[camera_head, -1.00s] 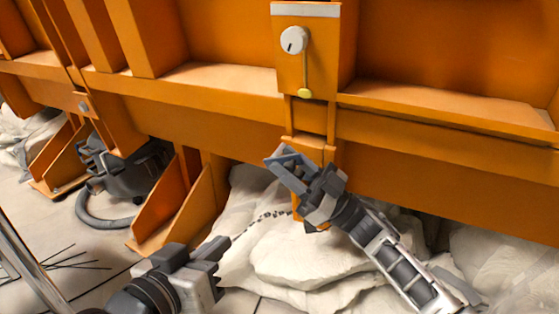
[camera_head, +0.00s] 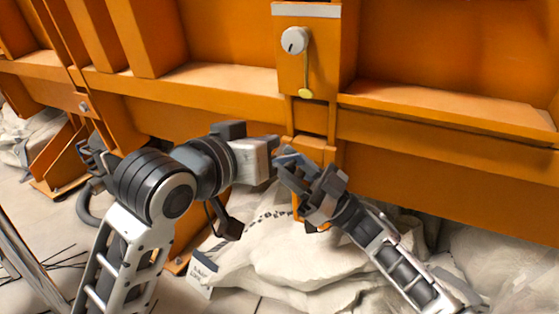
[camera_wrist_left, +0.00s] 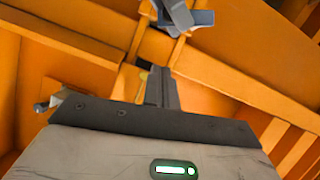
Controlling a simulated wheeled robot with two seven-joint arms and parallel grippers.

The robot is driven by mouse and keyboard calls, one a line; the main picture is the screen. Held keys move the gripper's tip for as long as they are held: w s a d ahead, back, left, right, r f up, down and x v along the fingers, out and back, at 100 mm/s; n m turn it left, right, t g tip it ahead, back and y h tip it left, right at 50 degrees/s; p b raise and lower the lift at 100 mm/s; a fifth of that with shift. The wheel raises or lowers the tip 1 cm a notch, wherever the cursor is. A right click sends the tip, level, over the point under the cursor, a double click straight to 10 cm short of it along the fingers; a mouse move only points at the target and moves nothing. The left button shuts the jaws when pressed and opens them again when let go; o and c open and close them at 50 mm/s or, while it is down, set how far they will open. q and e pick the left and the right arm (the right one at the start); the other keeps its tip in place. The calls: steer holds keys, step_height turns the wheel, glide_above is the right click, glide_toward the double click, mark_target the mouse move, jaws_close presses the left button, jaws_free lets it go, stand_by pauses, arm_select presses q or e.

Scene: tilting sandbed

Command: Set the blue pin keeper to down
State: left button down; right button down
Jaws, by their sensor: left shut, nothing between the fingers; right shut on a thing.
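The blue pin keeper (camera_head: 294,158) is a small blue-grey piece in front of the orange post below the dial panel. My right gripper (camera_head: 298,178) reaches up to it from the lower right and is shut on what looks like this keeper. The fingers hide part of it, so its exact setting is unclear. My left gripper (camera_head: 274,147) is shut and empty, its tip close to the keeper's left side. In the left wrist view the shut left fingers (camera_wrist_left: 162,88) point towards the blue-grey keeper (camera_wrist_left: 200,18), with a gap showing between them.
Above is an orange panel with a white dial (camera_head: 294,40) and a yellow-ended lever (camera_head: 305,92). A dark chain (camera_head: 268,215) hangs over pale rocks (camera_head: 260,260) below. An orange beam (camera_head: 430,140) runs across to the right. A white tag (camera_head: 202,272) shows at lower left.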

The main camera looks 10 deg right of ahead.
mark_target(287, 168)
steer(key=shift+s+a+f+g, duration=0.2)
steer(key=shift+s+a+g, duration=0.1)
steer(key=shift+a+g, duration=0.1)
arm_select(q)
steer(key=shift+w+d+f, duration=0.35)
steer(key=shift+d+f, duration=0.1)
steer(key=shift+f, duration=0.35)
steer(key=shift+w+d+f, duration=0.3)
steer(key=shift+d+f, duration=0.1)
steer(key=shift+f, duration=0.35)
steer(key=shift+w+d+f, duration=0.35)
steer(key=shift+d+f, duration=0.1)
steer(key=shift+f, duration=0.35)
steer(key=shift+s+d+f, duration=0.15)
steer(key=shift+d+f, duration=0.05)
steer(key=shift+f, duration=0.65)
arm_select(e)
steer(key=c, duration=1.2)
jaws_free()
steer(key=shift+o, duration=0.4)
steer(key=shift+r, duration=0.15)
steer(key=shift+d, duration=0.1)
